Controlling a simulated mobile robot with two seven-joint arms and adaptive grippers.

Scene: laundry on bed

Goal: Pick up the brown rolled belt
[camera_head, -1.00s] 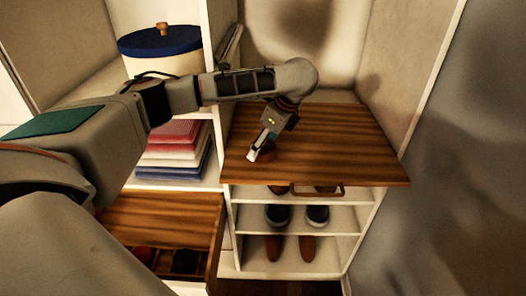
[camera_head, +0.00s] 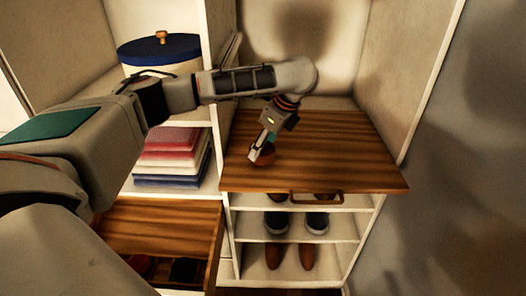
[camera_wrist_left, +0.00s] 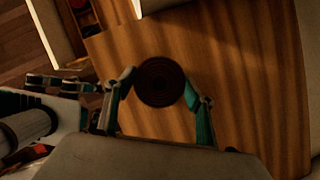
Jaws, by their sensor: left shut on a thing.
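The brown rolled belt (camera_wrist_left: 160,82) is a dark round coil between the two fingers of my left gripper (camera_wrist_left: 158,97) in the left wrist view. In the head view the belt (camera_head: 264,155) is partly hidden behind the fingers of my left gripper (camera_head: 262,146). The gripper is shut on the belt, just over the striped wooden board (camera_head: 330,150). I cannot tell whether the belt touches the board. My right gripper is not in view.
An open wooden drawer (camera_head: 165,222) is at the lower left. Folded cloths (camera_head: 172,160) and a blue-lidded container (camera_head: 160,50) stand on shelves at left. Shoes (camera_head: 290,256) sit on shelves under the board. The board's right half is clear.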

